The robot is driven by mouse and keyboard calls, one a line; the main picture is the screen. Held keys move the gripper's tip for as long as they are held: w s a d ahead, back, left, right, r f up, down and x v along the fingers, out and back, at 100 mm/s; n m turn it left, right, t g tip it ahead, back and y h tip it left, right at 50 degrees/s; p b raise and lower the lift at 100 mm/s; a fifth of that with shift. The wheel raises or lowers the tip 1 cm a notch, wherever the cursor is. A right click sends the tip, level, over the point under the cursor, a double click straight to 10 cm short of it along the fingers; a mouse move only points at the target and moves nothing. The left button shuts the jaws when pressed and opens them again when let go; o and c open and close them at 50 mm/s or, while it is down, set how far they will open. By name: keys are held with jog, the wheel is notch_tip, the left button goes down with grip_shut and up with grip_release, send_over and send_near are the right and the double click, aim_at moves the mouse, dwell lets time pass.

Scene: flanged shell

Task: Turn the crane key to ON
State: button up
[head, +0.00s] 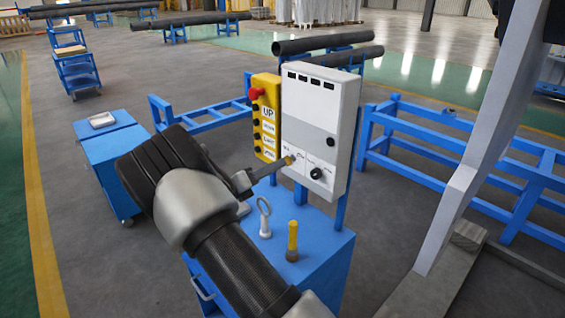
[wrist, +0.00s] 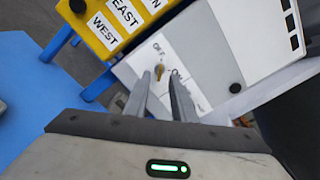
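A yellow button panel (head: 265,117) with a red stop button adjoins the box's left. A black knob (head: 316,173) is right of the key. Below, a ring-topped pin (head: 264,216) and a yellow-handled tool (head: 292,240) stand on a blue cabinet (head: 325,250).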

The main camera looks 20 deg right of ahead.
aim_at(289, 160)
jog(key=shift+x, duration=1.95)
grip_shut()
jog(key=shift+m+b, duration=6.9)
jog(key=shift+m, duration=2)
